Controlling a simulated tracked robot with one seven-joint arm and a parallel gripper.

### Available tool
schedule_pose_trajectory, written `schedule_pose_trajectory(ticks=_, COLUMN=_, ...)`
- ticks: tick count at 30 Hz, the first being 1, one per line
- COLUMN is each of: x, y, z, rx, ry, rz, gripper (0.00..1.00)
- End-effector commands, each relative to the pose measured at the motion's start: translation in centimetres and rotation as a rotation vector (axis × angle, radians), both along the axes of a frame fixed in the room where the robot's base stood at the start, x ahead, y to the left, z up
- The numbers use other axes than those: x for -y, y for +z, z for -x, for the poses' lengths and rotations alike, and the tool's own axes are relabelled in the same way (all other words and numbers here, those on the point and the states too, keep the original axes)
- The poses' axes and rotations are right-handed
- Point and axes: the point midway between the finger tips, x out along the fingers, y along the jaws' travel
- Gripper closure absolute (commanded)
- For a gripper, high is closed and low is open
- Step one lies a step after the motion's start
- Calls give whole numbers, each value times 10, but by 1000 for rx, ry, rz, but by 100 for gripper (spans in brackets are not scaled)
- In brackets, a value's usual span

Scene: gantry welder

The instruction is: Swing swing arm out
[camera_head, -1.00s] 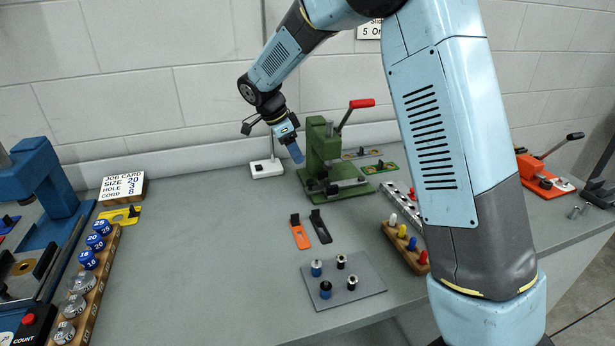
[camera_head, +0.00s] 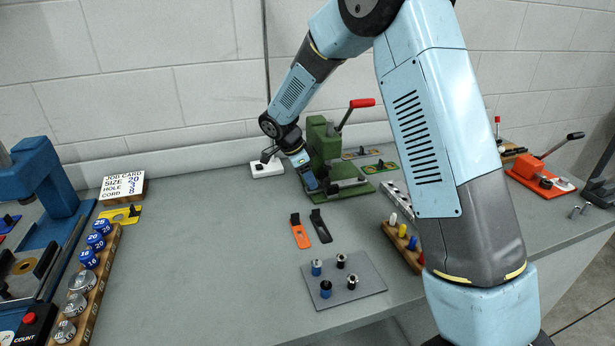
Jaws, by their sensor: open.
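No part can be made out clearly as the swing arm; my gripper may hide it. My gripper (camera_head: 309,182) points down at the front left side of the green press (camera_head: 323,140), which has a red-tipped lever (camera_head: 361,103) tilted up to the right. The gripper is open, and nothing shows between its fingers. It overlaps the left part of the press base (camera_head: 350,188), and I cannot tell whether it touches it. A white block (camera_head: 267,170) with a thin upright rod stands behind and left of my gripper.
Orange and black tags (camera_head: 299,230) and a grey plate (camera_head: 346,284) with small posts lie in front. A blue press (camera_head: 45,185) and a wooden rack (camera_head: 98,262) stand left. An orange lever tool (camera_head: 541,172) is at right. The middle-left bench is clear.

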Motion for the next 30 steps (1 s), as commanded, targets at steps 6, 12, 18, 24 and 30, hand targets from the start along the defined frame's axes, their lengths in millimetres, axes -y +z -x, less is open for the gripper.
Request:
schedule_pose_trajectory(ticks=6, x=0, y=0, z=0, rx=0, ry=0, rz=0, gripper=60)
schedule_pose_trajectory(ticks=12, x=0, y=0, z=0, rx=0, ry=1, rz=0, gripper=79)
schedule_pose_trajectory(ticks=18, x=-1, y=0, z=0, rx=1, ry=1, rz=0, gripper=98)
schedule_pose_trajectory(ticks=24, x=-1, y=1, z=0, rx=1, ry=1, rz=0, gripper=100)
schedule_pose_trajectory(ticks=30, x=-2, y=1, z=0, rx=1, ry=5, rz=0, gripper=100)
